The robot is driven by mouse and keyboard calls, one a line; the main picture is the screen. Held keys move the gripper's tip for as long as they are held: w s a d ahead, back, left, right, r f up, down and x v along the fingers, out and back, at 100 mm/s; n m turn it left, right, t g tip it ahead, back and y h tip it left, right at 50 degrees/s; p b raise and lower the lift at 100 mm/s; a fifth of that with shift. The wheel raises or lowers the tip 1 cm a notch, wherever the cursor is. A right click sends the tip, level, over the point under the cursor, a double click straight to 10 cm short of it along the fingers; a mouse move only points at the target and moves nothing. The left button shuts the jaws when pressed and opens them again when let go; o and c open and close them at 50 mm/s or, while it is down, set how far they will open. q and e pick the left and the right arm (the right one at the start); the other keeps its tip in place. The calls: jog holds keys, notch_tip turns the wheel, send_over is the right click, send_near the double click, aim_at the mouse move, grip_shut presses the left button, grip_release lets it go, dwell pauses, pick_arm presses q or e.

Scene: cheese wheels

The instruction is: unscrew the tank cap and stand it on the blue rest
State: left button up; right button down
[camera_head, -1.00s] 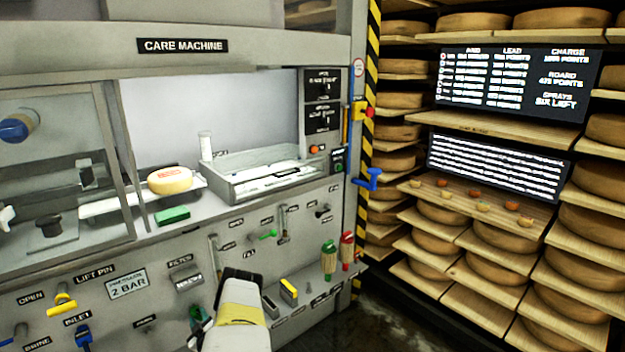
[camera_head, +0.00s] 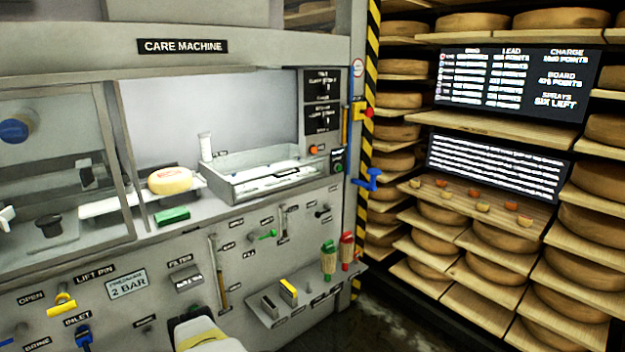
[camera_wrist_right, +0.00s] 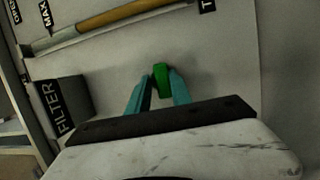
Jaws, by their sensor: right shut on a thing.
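My right gripper (camera_wrist_right: 160,84) is shut on a small green piece (camera_wrist_right: 162,72), which shows between its teal fingertips in the right wrist view. The green piece may be the tank cap; its shape is mostly hidden. In the head view my right forearm (camera_head: 207,338) comes in at the bottom, and its fingers are out of sight. I cannot pick out the blue rest for certain. A blue bracket-like part (camera_head: 369,179) sticks out at the machine's right edge. My left gripper is not in view.
The filter block (camera_head: 186,279) and a sight tube (camera_head: 219,275) are on the front panel near my right arm. A shelf (camera_head: 265,312) with yellow and grey blocks and green and red-handled brushes juts out to the right. A green pad (camera_head: 172,215) lies on the worktop.

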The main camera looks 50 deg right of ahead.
jog(key=shift+f, duration=0.15)
jog(key=c, duration=1.3)
grip_release()
jog(key=shift+w, duration=0.1)
jog(key=shift+o, duration=0.2)
jog(key=v, duration=0.7)
jog(key=shift+s+a, duration=0.2)
jog(key=shift+s, duration=0.15)
jog(key=shift+c, duration=0.3)
